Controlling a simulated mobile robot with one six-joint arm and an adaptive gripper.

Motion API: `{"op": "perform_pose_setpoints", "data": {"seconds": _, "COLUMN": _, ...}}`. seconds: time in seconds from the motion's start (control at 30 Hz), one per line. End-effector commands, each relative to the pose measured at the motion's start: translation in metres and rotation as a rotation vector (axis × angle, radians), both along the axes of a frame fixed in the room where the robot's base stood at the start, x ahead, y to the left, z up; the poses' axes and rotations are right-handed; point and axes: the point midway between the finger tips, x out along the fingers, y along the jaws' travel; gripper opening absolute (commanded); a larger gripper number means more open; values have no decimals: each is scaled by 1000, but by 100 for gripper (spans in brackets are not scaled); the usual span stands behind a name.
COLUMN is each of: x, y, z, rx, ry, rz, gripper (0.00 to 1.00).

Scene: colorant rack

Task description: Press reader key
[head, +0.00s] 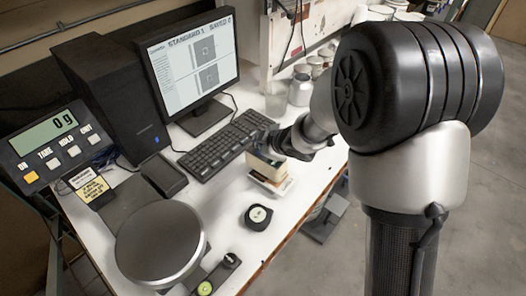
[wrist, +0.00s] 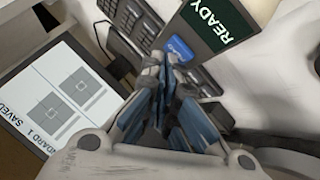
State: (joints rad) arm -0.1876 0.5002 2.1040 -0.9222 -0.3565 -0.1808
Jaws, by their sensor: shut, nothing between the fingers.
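The reader (head: 266,170) is a small cream device standing near the right edge of the white bench, beside the keyboard. In the wrist view the reader (wrist: 204,52) has a dark screen with the word READY. Its blue key (wrist: 179,48) shows below the screen, just beyond my fingertips. My gripper (head: 265,143) is at the reader's top in the head view. In the wrist view my gripper (wrist: 166,60) is shut and empty, its fingertips overlapping the near edge of the key. Whether they touch the key I cannot tell.
The keyboard (head: 223,146) lies left of the reader, with the monitor (head: 192,65) behind it reading STANDARD 1 SAVED. A round black gauge (head: 258,216) and a scale plate (head: 160,243) stand in front. A metal bottle (head: 300,90) and cups are behind.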

Motion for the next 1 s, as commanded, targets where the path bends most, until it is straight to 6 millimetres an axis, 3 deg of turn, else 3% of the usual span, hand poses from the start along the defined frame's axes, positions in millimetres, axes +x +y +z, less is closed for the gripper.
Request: {"op": "perform_pose_setpoints", "data": {"seconds": 1.0, "x": 0, "y": 0, "z": -7, "rx": -1, "ry": 0, "rz": 1, "gripper": 0}}
